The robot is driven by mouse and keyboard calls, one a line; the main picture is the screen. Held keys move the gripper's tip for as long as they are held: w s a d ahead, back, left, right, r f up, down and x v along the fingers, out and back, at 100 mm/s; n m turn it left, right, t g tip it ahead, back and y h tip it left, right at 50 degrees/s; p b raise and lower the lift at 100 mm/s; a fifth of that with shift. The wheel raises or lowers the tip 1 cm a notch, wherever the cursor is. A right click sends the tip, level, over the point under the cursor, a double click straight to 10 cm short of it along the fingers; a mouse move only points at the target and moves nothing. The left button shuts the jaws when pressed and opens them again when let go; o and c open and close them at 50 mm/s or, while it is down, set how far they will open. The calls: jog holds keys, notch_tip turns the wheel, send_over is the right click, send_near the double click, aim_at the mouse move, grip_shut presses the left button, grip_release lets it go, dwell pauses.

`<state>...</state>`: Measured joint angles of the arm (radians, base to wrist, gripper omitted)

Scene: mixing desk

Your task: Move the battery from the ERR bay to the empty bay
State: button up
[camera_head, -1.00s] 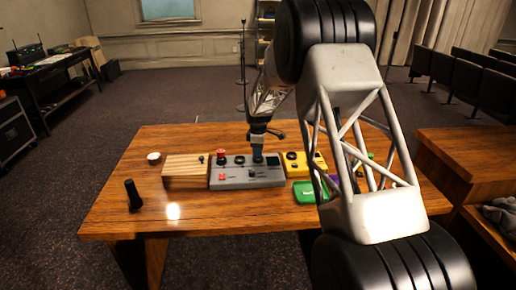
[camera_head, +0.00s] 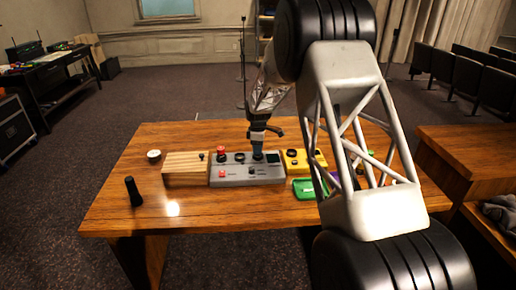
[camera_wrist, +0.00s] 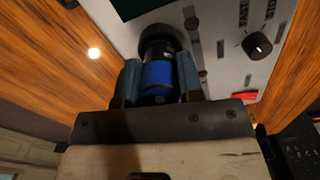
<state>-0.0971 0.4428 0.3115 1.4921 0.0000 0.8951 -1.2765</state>
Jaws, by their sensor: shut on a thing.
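My gripper (camera_wrist: 159,82) is shut on a blue cylinder (camera_wrist: 158,76) with a dark far end, held between its two blue-grey fingers. I cannot tell surely whether this cylinder is the battery. Its far end lies in front of a round black part (camera_wrist: 162,42) of the grey control box; whether they touch is unclear. In the head view my gripper (camera_head: 257,151) points down over the right half of the grey box (camera_head: 232,177). No ERR label and no empty bay can be made out.
A wooden block (camera_head: 185,168) adjoins the grey box on the left. A yellow box (camera_head: 293,167) and green tray (camera_head: 305,188) stand on its right. A black upright object (camera_head: 132,192) and white cup (camera_head: 153,156) stand at left. The table's front (camera_head: 225,215) is clear.

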jog(key=shift+f, duration=0.65)
dwell(0.8)
jog(key=o, duration=0.7)
jog(key=shift+r, duration=0.1)
jog(key=shift+r, duration=5.4)
